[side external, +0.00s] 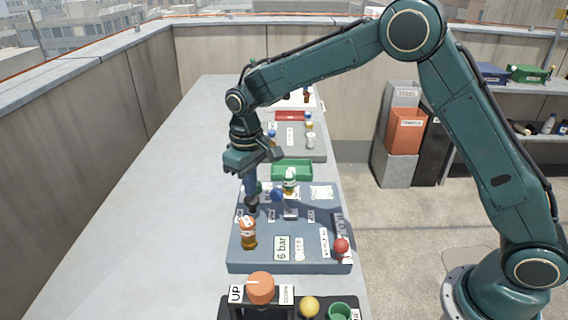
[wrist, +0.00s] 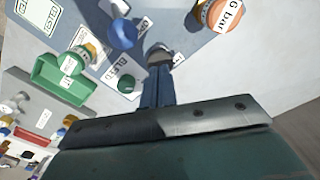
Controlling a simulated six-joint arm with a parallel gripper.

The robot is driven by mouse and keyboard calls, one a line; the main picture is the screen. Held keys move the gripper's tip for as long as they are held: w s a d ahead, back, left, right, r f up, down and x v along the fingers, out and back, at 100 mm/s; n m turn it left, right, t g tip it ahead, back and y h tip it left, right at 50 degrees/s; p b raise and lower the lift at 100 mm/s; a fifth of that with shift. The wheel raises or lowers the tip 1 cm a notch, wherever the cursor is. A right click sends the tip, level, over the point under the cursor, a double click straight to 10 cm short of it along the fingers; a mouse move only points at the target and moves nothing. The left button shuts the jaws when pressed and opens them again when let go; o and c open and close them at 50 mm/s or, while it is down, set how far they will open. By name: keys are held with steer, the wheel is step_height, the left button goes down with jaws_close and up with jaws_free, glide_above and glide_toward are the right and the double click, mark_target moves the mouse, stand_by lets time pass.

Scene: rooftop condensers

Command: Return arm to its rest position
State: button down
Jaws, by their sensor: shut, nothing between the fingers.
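My teal arm reaches over the bench from the right. My gripper (side external: 252,206) points down, shut and empty, above the left side of a blue-grey panel (side external: 262,262). In the wrist view my gripper's fingertips (wrist: 160,54) are together, near a blue knob (wrist: 123,34). The blue knob also shows in the side view (side external: 277,195), just right of the fingers. An orange-topped amber fitting (side external: 248,233) stands in front of the fingers. I cannot tell whether the fingertips touch anything on the panel.
A green tray (side external: 292,170) and a grey panel (side external: 312,155) lie behind. In front is a black box with an orange knob (side external: 261,288), yellow knob (side external: 310,306) and green cup (side external: 340,312). A red knob (side external: 341,245) stands at right. The bench's left side (side external: 180,220) is clear.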

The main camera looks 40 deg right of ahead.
stand_by(0.6)
steer(key=s+d+r+m+t, duration=0.1)
steer(key=s+d+r, duration=0.3)
steer(key=s+r, duration=0.35)
steer(key=s+d+r+t, duration=0.2)
steer(key=s+d+r, duration=0.2)
steer(key=s+r, duration=0.3)
steer(key=s+d+r+m+t, duration=0.1)
steer(key=s+d, duration=0.1)
steer(key=s, duration=0.7)
steer(key=s+d+m+t, duration=0.1)
steer(key=s+d, duration=0.2)
steer(key=s, duration=0.6)
steer(key=shift+r+t, duration=0.3)
steer(key=shift+r, duration=0.1)
